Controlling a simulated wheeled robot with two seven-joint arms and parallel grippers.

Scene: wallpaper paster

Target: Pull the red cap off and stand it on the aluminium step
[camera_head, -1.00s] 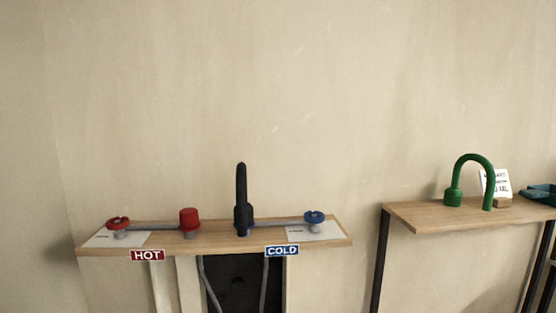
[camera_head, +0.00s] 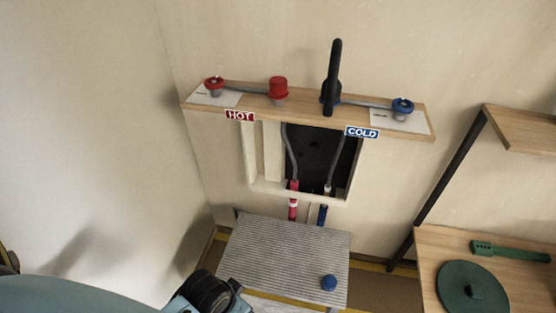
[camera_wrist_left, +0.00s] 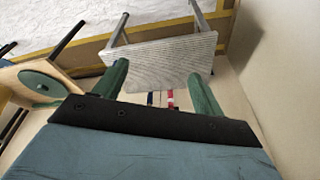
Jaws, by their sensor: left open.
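The red cap (camera_head: 278,84) sits upright on a grey pipe fitting on the wooden shelf, between the red valve handle and the black spout. The aluminium step (camera_head: 285,250) stands low below the shelf, with a ribbed top; it also shows in the left wrist view (camera_wrist_left: 160,58). A blue cap (camera_head: 329,283) is on the step's top near its front right. My left gripper (camera_wrist_left: 158,72) is open, its green fingers apart and nothing seen between them, with the step beyond. In the head view my left arm is at bottom left, its fingers not visible. My right gripper is not in view.
The red valve handle (camera_head: 213,83), black spout (camera_head: 333,75) and blue valve handle (camera_head: 402,106) share the shelf (camera_head: 300,108). A wall opening with hoses lies below it. A side table (camera_head: 432,245) at right holds a green disc (camera_head: 470,290). Much of the step's top is bare.

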